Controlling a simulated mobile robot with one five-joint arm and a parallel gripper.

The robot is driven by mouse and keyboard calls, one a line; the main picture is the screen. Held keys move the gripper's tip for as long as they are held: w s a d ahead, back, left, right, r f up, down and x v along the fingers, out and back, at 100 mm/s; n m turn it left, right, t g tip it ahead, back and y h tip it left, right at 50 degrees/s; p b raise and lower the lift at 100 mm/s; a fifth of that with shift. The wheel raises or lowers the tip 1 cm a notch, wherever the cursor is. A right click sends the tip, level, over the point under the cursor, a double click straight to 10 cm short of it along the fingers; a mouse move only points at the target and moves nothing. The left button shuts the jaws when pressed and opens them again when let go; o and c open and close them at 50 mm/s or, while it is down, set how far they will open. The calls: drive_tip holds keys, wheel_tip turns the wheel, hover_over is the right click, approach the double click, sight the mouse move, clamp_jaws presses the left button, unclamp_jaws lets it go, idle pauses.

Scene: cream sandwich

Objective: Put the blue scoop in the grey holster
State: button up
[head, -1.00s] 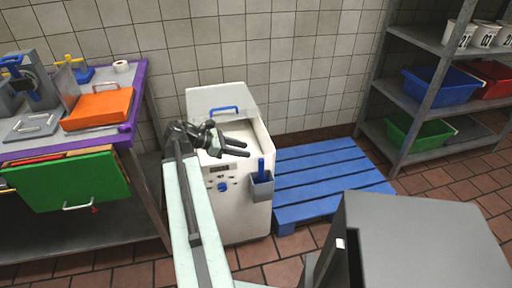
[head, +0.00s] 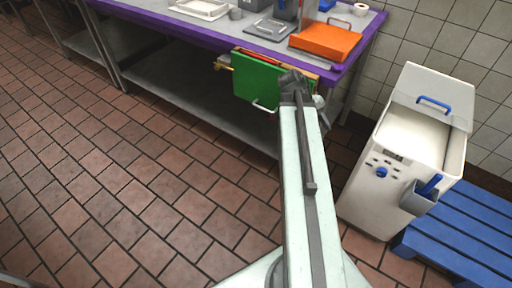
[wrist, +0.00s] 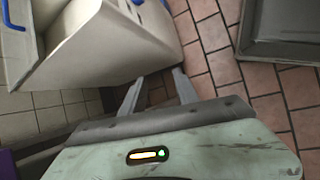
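The blue scoop (head: 431,185) stands tilted in the grey holster (head: 416,200), with its handle showing above the rim. The holster hangs on the front right of the white machine (head: 375,200). In the head view my gripper (head: 296,82) is at the end of my raised arm, left of the machine and in front of the green panel; its fingers are mostly hidden there. In the wrist view the two fingers of my gripper (wrist: 156,85) are spread apart with nothing between them, and the machine (wrist: 110,45) lies beyond them at upper left.
The purple-edged table (head: 230,35) holds an orange box (head: 325,40); a green panel with a handle (head: 258,82) hangs beneath its front edge. A blue pallet (head: 460,235) lies right of the machine. The tiled floor (head: 120,180) at left is clear.

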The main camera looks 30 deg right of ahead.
drive_tip(key=w+a+f+m+t+y, duration=0.1)
drive_tip(key=w+a, duration=0.3)
drive_tip(key=a, duration=0.9)
drive_tip(key=w+a+f+m+t+y, duration=0.1)
drive_tip(key=w+a, duration=0.4)
drive_tip(key=a, duration=0.8)
drive_tip(key=w+a+f+m+t+y, duration=0.1)
drive_tip(key=w+a, duration=0.4)
drive_tip(key=a, duration=0.8)
drive_tip(key=shift+a+f+t+y, duration=0.2)
drive_tip(key=shift+f+t+y, duration=0.4)
drive_tip(key=shift+y, duration=0.5)
drive_tip(key=shift+d, duration=0.1)
